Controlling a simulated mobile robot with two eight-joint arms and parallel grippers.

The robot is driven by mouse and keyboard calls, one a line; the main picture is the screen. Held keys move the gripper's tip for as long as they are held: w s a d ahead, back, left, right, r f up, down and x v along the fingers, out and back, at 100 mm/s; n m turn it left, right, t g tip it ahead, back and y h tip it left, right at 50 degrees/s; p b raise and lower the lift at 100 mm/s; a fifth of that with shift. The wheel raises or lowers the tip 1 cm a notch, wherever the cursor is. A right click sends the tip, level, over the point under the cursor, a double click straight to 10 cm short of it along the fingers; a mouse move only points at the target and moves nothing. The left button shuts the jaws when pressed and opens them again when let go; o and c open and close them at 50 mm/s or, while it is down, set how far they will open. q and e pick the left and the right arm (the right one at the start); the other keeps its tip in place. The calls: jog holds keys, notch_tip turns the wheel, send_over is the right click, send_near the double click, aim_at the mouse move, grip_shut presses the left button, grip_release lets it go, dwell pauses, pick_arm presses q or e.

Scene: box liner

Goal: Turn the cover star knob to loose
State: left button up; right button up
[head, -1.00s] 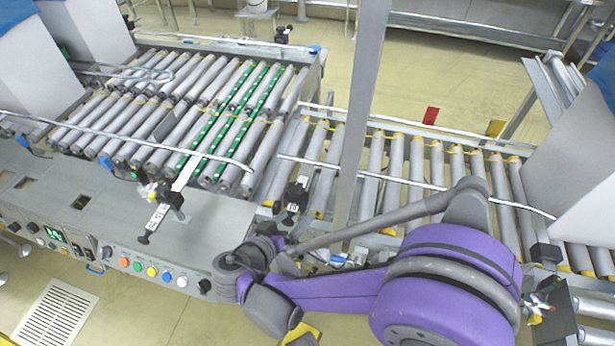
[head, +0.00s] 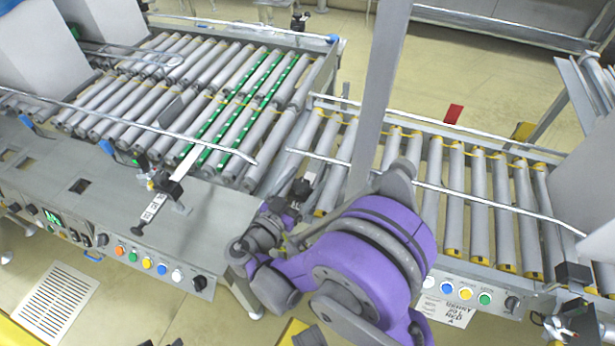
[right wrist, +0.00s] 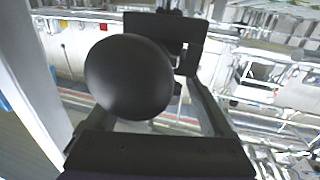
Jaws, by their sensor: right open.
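In the right wrist view, a smooth black rounded knob (right wrist: 129,76) sits between the two dark pads of my right gripper (right wrist: 160,98). The pads stand apart, and I cannot tell whether either touches the knob. No star lobes show from this angle. In the head view, my right gripper (head: 272,222) is small and dark, beside the gap between the two roller conveyors. A black fitting (head: 300,191) shows just beyond it, partly hidden, and I cannot tell the knob apart from the gripper there. My left gripper does not show.
The left roller conveyor (head: 205,105) and right roller conveyor (head: 480,200) carry thin guide rails. A grey upright post (head: 383,90) stands close behind my right arm. A black clamp with a white scale (head: 155,205) stands on the left machine top, above a button panel (head: 160,265).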

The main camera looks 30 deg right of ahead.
jog(key=shift+x, duration=1)
grip_shut()
jog(key=shift+n+t, duration=0.3)
jog(key=shift+t, duration=0.1)
jog(key=n+t+y, duration=0.4)
jog(key=t+y, duration=0.1)
jog(key=shift+w+a+n+b, duration=0.3)
jog(key=shift+w+a+b, duration=0.05)
jog(key=shift+w, duration=0.05)
jog(key=shift+w+a+n+t+y, duration=0.15)
jog(key=shift+n+t+y, duration=0.4)
jog(key=shift+y, duration=0.3)
jog(key=shift+w+a+n+t+y, duration=0.15)
jog(key=shift+n+t+y, duration=0.3)
jog(key=shift+n+y, duration=0.35)
jog(key=shift+a+n+t+y, duration=0.15)
jog(key=shift+n+t+y, duration=0.35)
jog(key=shift+y, duration=0.45)
jog(key=shift+a+y, duration=0.1)
jog(key=shift+y, duration=0.2)
